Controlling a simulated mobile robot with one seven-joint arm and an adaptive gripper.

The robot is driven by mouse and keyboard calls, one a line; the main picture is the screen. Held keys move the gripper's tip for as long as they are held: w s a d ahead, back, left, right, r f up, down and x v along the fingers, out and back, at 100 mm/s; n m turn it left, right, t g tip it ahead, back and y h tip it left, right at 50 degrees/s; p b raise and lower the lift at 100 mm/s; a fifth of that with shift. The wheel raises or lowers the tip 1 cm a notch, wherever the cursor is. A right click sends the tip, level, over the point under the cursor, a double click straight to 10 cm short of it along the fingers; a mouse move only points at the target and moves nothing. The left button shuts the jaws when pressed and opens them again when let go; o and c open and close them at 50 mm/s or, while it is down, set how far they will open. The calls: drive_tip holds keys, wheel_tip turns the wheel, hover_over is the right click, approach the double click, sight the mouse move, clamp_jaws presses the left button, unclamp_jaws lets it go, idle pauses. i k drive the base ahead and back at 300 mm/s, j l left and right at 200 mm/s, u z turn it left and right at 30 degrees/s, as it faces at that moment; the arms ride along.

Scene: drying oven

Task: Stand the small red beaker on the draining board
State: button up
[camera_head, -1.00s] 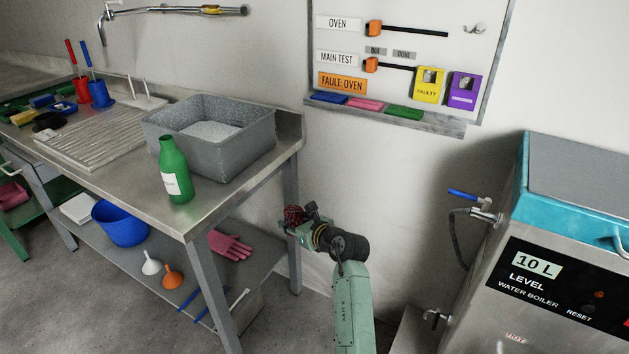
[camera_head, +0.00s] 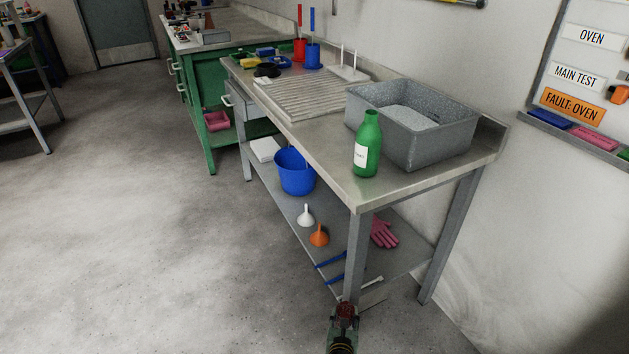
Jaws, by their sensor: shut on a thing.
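My gripper (camera_head: 343,319) is at the bottom edge of the view, low in front of the near leg of the steel bench. It is shut on a small dark red thing (camera_head: 345,309), which looks like the small red beaker; its shape is hard to make out at this size. The ribbed draining board (camera_head: 300,103) is on the bench top, beyond the grey basin and well above and away from my gripper. Its ribbed surface looks bare.
A green bottle (camera_head: 367,145) stands at the bench's front edge, beside a grey basin (camera_head: 425,150). Red (camera_head: 300,50) and blue (camera_head: 313,54) pots with upright handles and a white peg stand (camera_head: 348,73) are behind the board. The floor (camera_head: 120,230) at left is clear.

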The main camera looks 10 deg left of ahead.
sight(300, 100)
drive_tip(key=i+j+u, duration=0.15)
drive_tip(key=j+u, duration=0.35)
drive_tip(key=i+j+u, duration=0.2)
drive_tip(key=u, duration=0.25)
drive_tip(key=i+j+u, duration=0.25)
drive_tip(key=u, duration=0.25)
drive_tip(key=i+j+u, duration=0.15)
drive_tip(key=i+u, duration=0.15)
drive_tip(key=u, duration=0.2)
drive_tip(key=i+j+z, duration=0.1)
drive_tip(key=i+z, duration=0.3)
drive_tip(key=i+j+z, duration=0.25)
drive_tip(key=z, duration=0.2)
drive_tip(key=i+j+z, duration=0.15)
drive_tip(key=z, duration=0.25)
drive_tip(key=i+j+z, duration=0.15)
drive_tip(key=z, duration=0.2)
drive_tip(key=i+j+z, duration=0.1)
drive_tip(key=j+z, duration=0.15)
drive_tip(key=z, duration=0.15)
